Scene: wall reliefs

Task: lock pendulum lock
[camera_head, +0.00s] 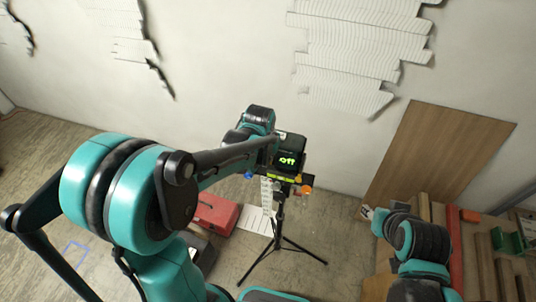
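A dark boxy device (290,152) with a lit green display stands on top of a black tripod (277,240) near the middle of the view. A yellow strip runs under the display, with a blue knob (249,176) on the left and an orange knob (307,189) on the right. I cannot make out which part is the pendulum lock. My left arm reaches in from the left and ends close to the device, partly overlapping it. Its gripper fingers do not show.
A red toolbox (216,213) lies on the floor left of the tripod, with a white sheet (256,219) beside it. A brown board (436,157) leans on the wall. Wooden planks (484,262) lie at the right. Layered white reliefs (360,45) hang on the wall.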

